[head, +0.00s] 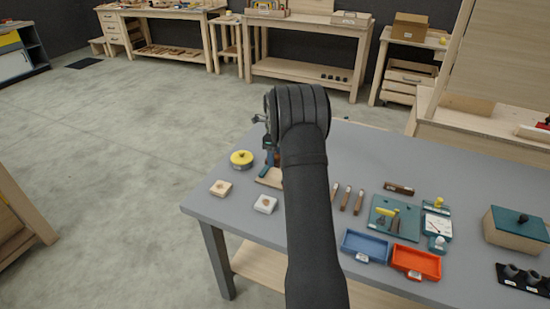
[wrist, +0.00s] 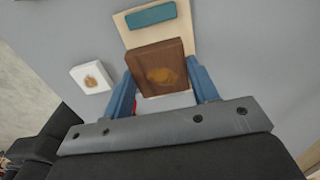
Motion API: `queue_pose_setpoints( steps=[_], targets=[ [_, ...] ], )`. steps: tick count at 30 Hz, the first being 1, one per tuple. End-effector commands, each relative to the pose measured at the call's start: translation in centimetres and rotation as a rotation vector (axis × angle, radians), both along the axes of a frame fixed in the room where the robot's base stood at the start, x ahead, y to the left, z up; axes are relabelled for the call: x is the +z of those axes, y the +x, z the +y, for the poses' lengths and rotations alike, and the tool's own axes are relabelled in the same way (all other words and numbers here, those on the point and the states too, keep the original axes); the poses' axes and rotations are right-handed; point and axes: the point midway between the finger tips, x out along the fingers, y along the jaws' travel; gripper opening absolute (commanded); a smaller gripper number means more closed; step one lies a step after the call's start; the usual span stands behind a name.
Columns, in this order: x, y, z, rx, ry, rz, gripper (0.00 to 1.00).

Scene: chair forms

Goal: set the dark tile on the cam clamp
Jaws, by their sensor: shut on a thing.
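The dark tile (wrist: 147,60) is a brown square block with an amber mark on its face. My gripper (wrist: 161,74) is shut on it, with one blue finger at each side. In the head view my gripper (head: 268,160) is at the left part of the grey table, partly hidden by my arm. A teal plate with a yellow handle (head: 385,212) lies right of my arm and looks like a clamp fixture. I cannot tell for certain that it is the cam clamp.
A pale wooden board (wrist: 126,34) with a teal block (wrist: 150,15) lies just beyond the tile. A white tile (wrist: 90,77) lies beside it. A yellow-topped round tin (head: 241,159), a blue tray (head: 364,247) and an orange tray (head: 416,263) stand on the table. Dark wood strips lie right of my arm.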

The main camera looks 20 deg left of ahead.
Motion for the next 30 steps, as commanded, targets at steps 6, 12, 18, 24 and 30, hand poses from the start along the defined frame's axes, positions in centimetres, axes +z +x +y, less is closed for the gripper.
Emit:
queue_pose_setpoints(
  steps=[6,12,18,24,30],
  targets=[
    [-1.4,-0.1,0.0,0.000,-0.001,0.002,0.31],
    [-3.4,-0.1,0.0,0.000,-0.001,0.002,0.31],
    [-5.1,-0.1,0.0,0.000,-0.001,0.001,0.31],
    [-5.6,-0.1,0.0,0.000,0.000,0.000,0.31],
    [-5.6,-0.1,0.0,0.000,0.000,0.000,0.31]
  ],
)
